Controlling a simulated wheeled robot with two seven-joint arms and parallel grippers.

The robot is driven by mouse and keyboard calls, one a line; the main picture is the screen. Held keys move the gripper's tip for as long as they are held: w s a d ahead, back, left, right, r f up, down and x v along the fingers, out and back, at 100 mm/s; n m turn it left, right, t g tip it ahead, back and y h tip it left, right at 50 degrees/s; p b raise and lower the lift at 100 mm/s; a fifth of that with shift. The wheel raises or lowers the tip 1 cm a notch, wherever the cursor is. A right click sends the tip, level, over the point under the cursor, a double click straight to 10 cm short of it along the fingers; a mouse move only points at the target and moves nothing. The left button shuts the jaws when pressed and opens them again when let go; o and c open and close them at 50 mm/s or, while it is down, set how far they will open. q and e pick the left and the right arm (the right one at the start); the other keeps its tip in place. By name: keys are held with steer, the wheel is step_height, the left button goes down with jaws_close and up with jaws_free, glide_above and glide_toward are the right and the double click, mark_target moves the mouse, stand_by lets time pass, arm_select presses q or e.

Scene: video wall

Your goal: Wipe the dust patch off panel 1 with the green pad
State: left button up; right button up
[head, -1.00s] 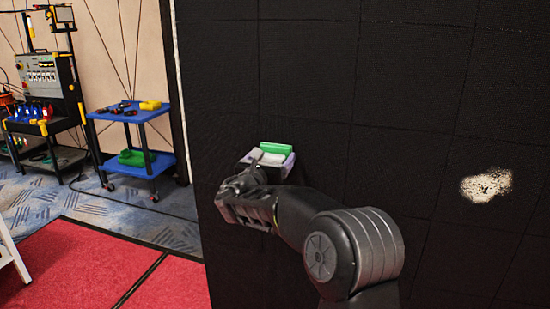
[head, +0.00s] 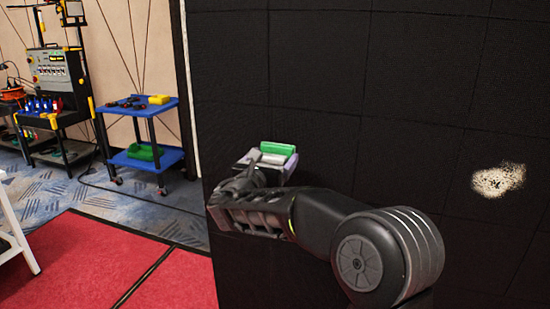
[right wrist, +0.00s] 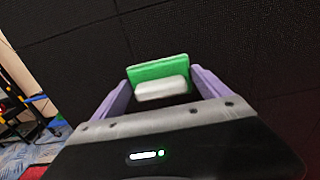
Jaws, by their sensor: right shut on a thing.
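The green pad (head: 277,148) has a pale block on its near side, as the right wrist view shows (right wrist: 158,68). My right gripper (head: 270,157) is shut on it, with purple fingers on either side of the block in the right wrist view (right wrist: 160,92). The pad is close to the black panel wall; I cannot tell whether it touches. A pale, speckled dust patch (head: 498,180) lies on the wall at the right in the head view, well to the right of the pad. Which panel carries the number 1 is not marked. My left gripper is not in view.
The black video wall (head: 420,80) fills the right side. A blue cart (head: 140,107) with small items and a machine stand (head: 50,80) stand at the back left. A white stand (head: 15,220) is at the left edge. The red carpet (head: 90,260) is clear.

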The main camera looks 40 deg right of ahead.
steer(key=shift+v, duration=1.5)
